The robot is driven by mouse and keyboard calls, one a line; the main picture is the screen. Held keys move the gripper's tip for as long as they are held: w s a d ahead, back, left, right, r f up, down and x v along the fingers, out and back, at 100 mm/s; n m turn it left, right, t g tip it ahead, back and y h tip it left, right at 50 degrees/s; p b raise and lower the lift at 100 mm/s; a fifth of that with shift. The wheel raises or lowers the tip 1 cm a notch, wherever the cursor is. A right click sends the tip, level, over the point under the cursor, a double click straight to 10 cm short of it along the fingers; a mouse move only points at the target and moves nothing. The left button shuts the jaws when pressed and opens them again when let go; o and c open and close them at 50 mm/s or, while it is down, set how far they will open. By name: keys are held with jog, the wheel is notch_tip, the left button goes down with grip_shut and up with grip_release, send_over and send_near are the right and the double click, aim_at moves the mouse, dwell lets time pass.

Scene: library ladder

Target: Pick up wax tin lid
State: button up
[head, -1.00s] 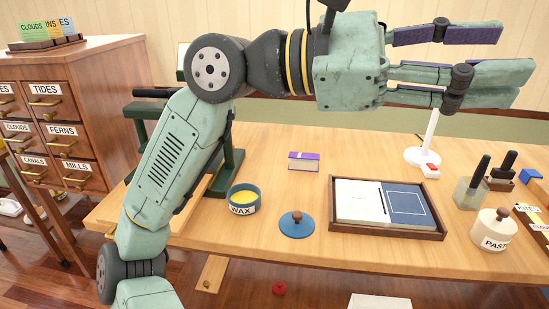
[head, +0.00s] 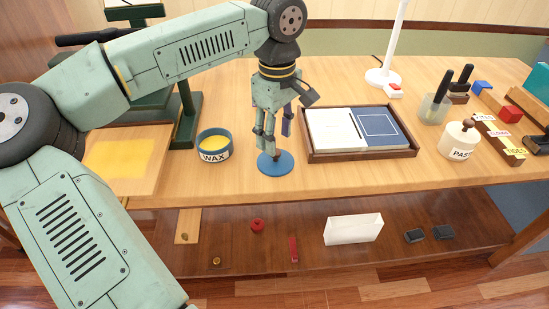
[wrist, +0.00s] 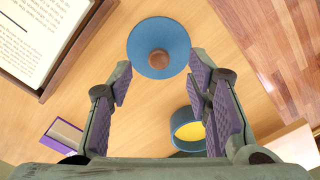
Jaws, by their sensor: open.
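The wax tin lid (head: 275,164) is a blue disc lying flat on the bench top. In the wrist view the lid (wrist: 158,40) shows its round brown knob, a little beyond and between the fingertips. My gripper (head: 272,143) points down just above the lid and hides its knob in the head view. In the wrist view my gripper (wrist: 160,80) has its fingers spread, with nothing between them. The wax tin (head: 215,147) stands open to the left of the lid, with yellow wax inside; it also shows in the wrist view (wrist: 186,128).
A purple box (wrist: 62,139) shows in the wrist view. A paste pot (head: 457,141) stands farther right. The bench's front edge is near, with bare wood before the lid.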

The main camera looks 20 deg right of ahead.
aim_at(276, 157)
notch_tip(276, 157, down, 6)
jog(key=shift+w+r+p, duration=0.15)
jog(key=shift+p, duration=0.55)
jog(key=shift+c, duration=0.2)
grip_shut()
